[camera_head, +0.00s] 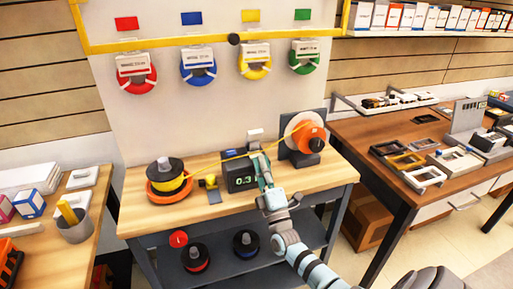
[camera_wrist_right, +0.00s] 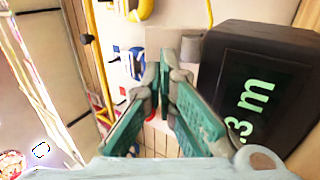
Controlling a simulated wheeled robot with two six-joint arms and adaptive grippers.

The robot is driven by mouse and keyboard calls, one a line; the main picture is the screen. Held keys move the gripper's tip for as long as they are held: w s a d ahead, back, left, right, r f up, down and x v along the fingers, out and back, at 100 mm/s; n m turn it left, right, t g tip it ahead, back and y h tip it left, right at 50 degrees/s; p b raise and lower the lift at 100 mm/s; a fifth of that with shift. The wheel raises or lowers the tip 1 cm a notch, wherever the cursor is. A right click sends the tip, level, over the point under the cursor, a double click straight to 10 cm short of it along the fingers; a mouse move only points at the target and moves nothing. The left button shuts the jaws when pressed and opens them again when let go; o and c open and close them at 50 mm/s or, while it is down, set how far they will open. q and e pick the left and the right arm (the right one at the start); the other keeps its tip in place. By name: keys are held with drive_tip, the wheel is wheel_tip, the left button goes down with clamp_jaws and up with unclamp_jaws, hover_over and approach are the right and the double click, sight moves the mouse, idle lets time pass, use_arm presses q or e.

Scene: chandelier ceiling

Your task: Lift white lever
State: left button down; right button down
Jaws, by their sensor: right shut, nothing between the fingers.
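A small white lever-like piece (camera_head: 255,134) shows in the head view at the back of the workbench, just beyond my right gripper. My right gripper (camera_head: 261,160) is shut and empty, with its fingers beside the black length meter (camera_head: 240,178), which reads 0.3. In the wrist view the green fingers (camera_wrist_right: 171,80) meet at their tips, with the meter (camera_wrist_right: 265,85) close on the right. A pale grey-white block (camera_wrist_right: 190,46) shows behind the fingertips; I cannot tell if it is the lever or if they touch it. My left gripper is not in view.
A yellow-filament spool (camera_head: 165,175) stands left on the workbench (camera_head: 215,208), an orange reel (camera_head: 308,136) right. A yellow strand runs between them past the meter. Coloured spools hang on the back panel (camera_head: 220,110). Side tables (camera_head: 345,130) flank the bench.

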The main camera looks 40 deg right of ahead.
sight(254, 137)
drive_tip(key=b+x, duration=0.1)
drive_tip(key=x, duration=0.5)
